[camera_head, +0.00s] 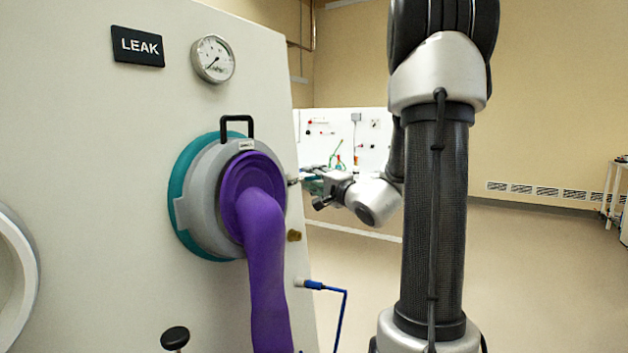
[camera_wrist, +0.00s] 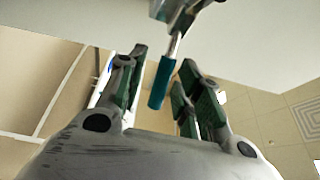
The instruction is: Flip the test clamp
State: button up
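The test clamp shows in the wrist view as a metal body (camera_wrist: 178,12) at the top with a short rod that ends in a teal handle (camera_wrist: 161,82). My gripper (camera_wrist: 163,62) is open, with its green-padded fingers on either side of the teal handle. I see gaps between the handle and the pads, and no firm contact. In the head view my gripper (camera_head: 311,184) is just right of the round glove port (camera_head: 190,212). The clamp is mostly hidden there behind the port's right edge.
A purple glove (camera_head: 265,260) hangs from the port, which has a black handle (camera_head: 237,122) on top. A LEAK sign (camera_head: 138,46) and a gauge (camera_head: 213,59) are on the panel above. A blue hose (camera_head: 330,289) sticks out below. Open floor lies to the right.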

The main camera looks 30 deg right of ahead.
jog(key=s+f, duration=0.1)
jog(key=s, duration=1.1)
jog(key=shift+d, duration=0.3)
